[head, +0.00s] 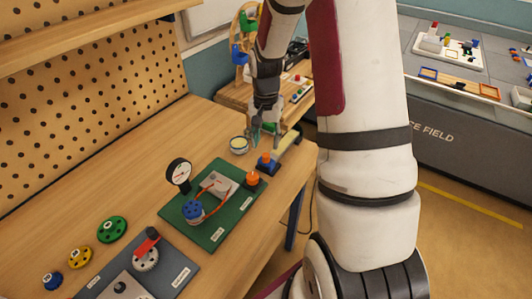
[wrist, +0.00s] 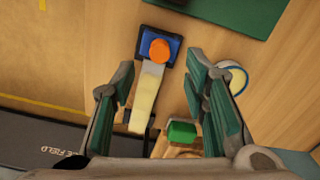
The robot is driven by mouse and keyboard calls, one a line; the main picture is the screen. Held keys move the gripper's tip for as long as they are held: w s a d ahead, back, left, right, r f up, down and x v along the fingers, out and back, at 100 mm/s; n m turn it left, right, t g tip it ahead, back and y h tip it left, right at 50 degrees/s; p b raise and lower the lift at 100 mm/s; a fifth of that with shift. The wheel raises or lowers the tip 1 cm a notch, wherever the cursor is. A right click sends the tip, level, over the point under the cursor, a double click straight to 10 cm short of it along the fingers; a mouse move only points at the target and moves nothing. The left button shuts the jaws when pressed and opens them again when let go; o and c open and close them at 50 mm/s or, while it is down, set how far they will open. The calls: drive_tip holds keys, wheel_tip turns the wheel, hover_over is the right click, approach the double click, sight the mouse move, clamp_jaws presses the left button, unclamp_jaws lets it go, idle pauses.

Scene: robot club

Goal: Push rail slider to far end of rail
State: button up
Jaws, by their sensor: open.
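A green block (wrist: 181,132) sits on a wooden piece (wrist: 178,150) low in the wrist view, between the bases of my fingers. My gripper (head: 264,134) is open above the far end of the bench. In the wrist view its fingers (wrist: 158,88) are spread and hold nothing. A pale strip (wrist: 146,97) and a blue base with an orange knob (wrist: 160,50) lie below and between them; the knob also shows in the head view (head: 265,158).
A round tin or roll (head: 239,146) lies left of my gripper, close to one finger in the wrist view. A green board (head: 213,213) with a gauge (head: 179,173) and a blue knob (head: 194,211) is nearer. A pegboard (head: 95,95) stands behind the bench.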

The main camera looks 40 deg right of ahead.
sight(266, 155)
drive_tip(key=shift+f, duration=3.1)
clamp_jaws()
